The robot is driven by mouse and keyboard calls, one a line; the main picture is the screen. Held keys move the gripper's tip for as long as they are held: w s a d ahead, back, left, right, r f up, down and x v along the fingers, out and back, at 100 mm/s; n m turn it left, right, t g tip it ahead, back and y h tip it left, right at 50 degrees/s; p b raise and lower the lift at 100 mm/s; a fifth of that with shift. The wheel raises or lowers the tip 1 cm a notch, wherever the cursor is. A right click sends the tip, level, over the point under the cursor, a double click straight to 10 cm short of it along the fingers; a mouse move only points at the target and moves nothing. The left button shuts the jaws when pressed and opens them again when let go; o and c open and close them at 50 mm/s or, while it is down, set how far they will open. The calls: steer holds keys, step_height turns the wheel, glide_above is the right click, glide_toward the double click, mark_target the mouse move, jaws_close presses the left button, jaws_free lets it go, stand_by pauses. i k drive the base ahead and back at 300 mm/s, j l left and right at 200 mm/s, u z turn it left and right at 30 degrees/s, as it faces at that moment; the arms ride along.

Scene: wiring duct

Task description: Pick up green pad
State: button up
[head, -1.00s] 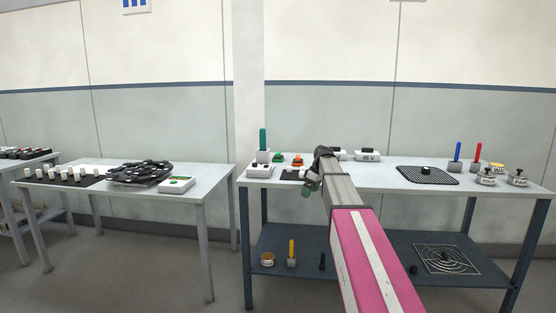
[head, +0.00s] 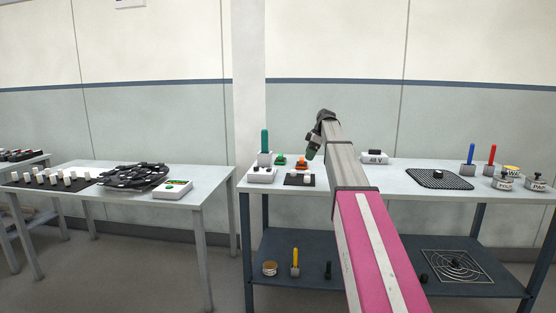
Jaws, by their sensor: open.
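A small low green piece (head: 281,160), which looks like the green pad, lies near the back left of the right-hand table in the head view. An orange piece (head: 301,162) of like size lies just right of it. My gripper (head: 312,152) is up and to the right of both, apart from the green piece, its dark greenish end pointing down. Its fingers are small and partly hidden in this view, but it is open and nothing shows in it.
A white box (head: 262,175) and a dark mat (head: 299,180) with white pieces lie in front. A 48 V block (head: 375,158) and a black mesh mat (head: 440,179) are to the right.

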mark_target(280, 160)
steer(key=i+j, duration=0.2)
steer(key=i, duration=0.35)
steer(key=i+j, duration=0.15)
steer(key=i, duration=0.45)
